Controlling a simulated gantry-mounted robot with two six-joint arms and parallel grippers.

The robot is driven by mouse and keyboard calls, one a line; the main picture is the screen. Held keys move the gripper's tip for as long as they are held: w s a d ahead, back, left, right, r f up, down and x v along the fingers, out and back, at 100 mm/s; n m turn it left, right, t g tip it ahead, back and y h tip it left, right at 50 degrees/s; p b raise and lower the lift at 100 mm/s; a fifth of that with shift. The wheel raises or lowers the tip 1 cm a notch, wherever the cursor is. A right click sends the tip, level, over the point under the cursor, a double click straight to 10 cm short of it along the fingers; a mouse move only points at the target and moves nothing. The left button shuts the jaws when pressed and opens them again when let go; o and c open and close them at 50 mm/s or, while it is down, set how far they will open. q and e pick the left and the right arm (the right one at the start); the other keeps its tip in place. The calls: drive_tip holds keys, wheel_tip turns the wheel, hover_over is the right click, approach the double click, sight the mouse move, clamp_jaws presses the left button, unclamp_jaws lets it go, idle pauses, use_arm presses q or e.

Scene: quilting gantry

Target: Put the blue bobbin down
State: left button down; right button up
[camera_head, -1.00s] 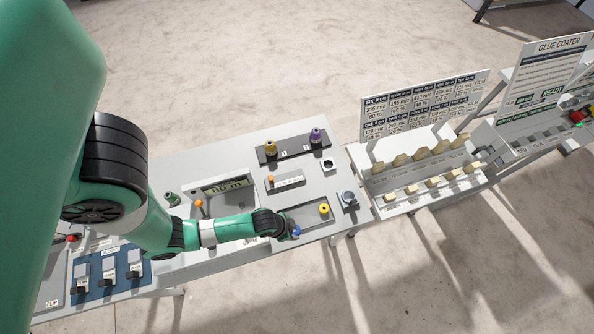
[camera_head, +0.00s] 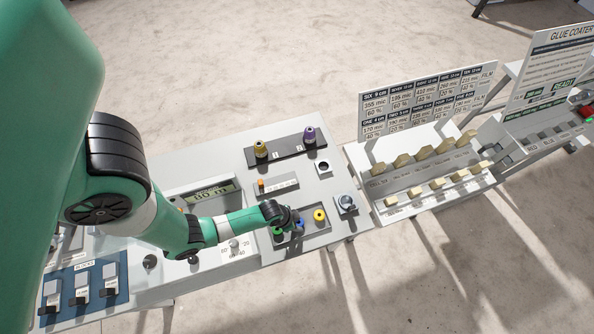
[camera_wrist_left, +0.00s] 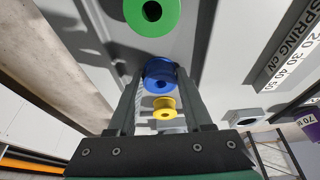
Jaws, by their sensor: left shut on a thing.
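My left gripper (camera_head: 296,221) is shut on the blue bobbin (camera_head: 300,226) over the grey tray (camera_head: 318,236). In the left wrist view the blue bobbin (camera_wrist_left: 160,74) sits between the two fingers of my left gripper (camera_wrist_left: 160,95). Whether it touches the tray floor I cannot tell. A green bobbin (camera_head: 278,231) is in the tray to its left, and a yellow bobbin (camera_head: 319,215) to its right. The green bobbin (camera_wrist_left: 152,12) and yellow bobbin (camera_wrist_left: 164,108) also show in the left wrist view. My right gripper is out of view.
A dark rack (camera_head: 286,146) with gold and purple spools stands behind. A grey strip with an orange piece (camera_head: 262,184) lies between rack and tray. A round-topped fixture (camera_head: 346,203) is right of the tray. A display box (camera_head: 208,193) stands left.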

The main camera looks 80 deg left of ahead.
use_arm(q)
drive_tip(key=shift+w+r, duration=0.1)
drive_tip(key=shift+c, duration=1.6)
unclamp_jaws()
drive_tip(key=shift+r, duration=0.35)
drive_tip(key=p+v, duration=0.2)
drive_tip(key=v, duration=0.3)
drive_tip(key=shift+r+p, duration=0.35)
drive_tip(key=p+v, duration=0.4)
drive_tip(key=v, duration=0.1)
drive_tip(key=shift+s+r+p, duration=0.3)
drive_tip(key=shift+s, duration=0.05)
